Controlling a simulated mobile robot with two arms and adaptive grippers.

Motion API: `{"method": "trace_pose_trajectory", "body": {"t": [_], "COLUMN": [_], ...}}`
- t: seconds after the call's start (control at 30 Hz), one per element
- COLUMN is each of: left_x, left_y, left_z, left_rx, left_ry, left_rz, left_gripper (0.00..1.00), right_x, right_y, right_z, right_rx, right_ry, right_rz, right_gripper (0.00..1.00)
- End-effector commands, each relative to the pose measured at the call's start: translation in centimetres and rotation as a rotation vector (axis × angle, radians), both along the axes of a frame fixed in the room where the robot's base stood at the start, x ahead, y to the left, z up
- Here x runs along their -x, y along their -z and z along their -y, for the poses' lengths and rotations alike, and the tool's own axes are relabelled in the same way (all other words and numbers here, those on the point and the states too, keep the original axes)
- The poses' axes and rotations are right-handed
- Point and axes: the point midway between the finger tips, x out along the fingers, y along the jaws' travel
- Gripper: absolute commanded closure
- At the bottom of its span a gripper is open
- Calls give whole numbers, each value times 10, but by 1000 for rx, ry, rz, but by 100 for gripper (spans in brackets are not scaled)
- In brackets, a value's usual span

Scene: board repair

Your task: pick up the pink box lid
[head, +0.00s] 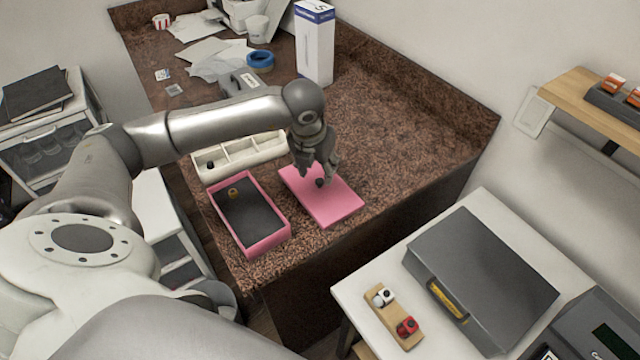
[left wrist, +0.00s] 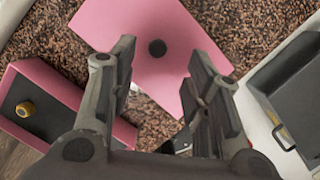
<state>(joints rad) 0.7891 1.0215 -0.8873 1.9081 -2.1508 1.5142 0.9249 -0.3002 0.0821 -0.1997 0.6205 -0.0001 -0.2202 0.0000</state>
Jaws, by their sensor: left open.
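The pink box lid (head: 340,204) lies flat on the brown speckled counter, with a dark round knob (head: 320,183) near its middle. In the left wrist view the lid (left wrist: 125,25) and its knob (left wrist: 157,48) lie ahead of the fingers. My left gripper (head: 318,178) is over the lid, close to the knob; it also shows in the left wrist view (left wrist: 165,75). It is open and empty, its fingers on either side of the knob's line. I cannot tell whether the fingers touch the lid. My right gripper is in no view.
The open pink box (head: 278,238) stands left of the lid, dark inside with a small yellow ring-like piece (head: 233,193). A white divided tray (head: 244,153) lies behind. A tall white-blue carton (head: 314,50) stands farther back. The counter right of the lid is clear.

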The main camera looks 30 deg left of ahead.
Motion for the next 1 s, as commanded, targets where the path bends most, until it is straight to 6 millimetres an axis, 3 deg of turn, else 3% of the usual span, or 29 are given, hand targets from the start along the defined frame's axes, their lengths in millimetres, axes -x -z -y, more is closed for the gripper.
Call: {"method": "trace_pose_trajectory", "body": {"t": [0.23,0.5,0.8,1.0], "left_x": [-4,-13,-14,-14], "left_y": [18,53,58,58], "left_z": [-3,-5,-6,-6], "left_rx": [0,2,1,1], "left_ry": [0,1,2,2], "left_rz": [-4,-3,0,0], "left_gripper": [55,55,55,81], "right_x": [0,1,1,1], "right_y": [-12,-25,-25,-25], "right_z": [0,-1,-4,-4], "right_rx": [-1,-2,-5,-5], "right_ry": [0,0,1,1], "right_rz": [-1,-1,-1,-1], "right_gripper": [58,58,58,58]}}
